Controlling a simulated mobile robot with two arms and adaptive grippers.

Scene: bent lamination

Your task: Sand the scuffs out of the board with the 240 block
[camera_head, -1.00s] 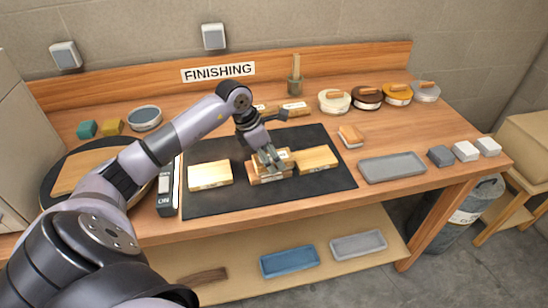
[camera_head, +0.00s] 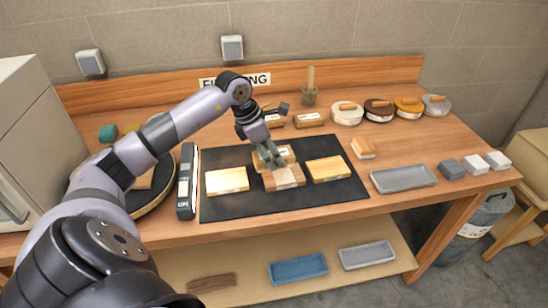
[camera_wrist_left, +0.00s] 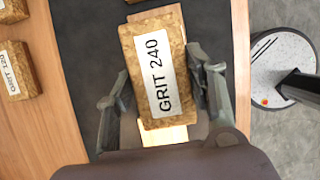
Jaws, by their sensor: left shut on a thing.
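The cork sanding block marked GRIT 240 (camera_wrist_left: 155,65) is between the fingers of my left gripper (camera_wrist_left: 160,95) in the wrist view. In the head view my left gripper (camera_head: 270,157) is shut on this block (camera_head: 286,153) over the back part of the middle board (camera_head: 285,179). Whether the block touches the wood cannot be told. The middle board looks browner than the pale left board (camera_head: 227,181) and the right board (camera_head: 327,169). All three lie on the black mat (camera_head: 225,208). Scuffs are too small to make out. My right gripper is not in view.
Other cork blocks (camera_head: 308,120) lie behind the mat; one reads GRIT 120 (camera_wrist_left: 14,75) in the wrist view. A grey tray (camera_head: 403,178) and small blocks (camera_head: 451,169) are at right. Several round tins (camera_head: 347,114) line the back. A black-and-white box (camera_head: 187,185) lies left.

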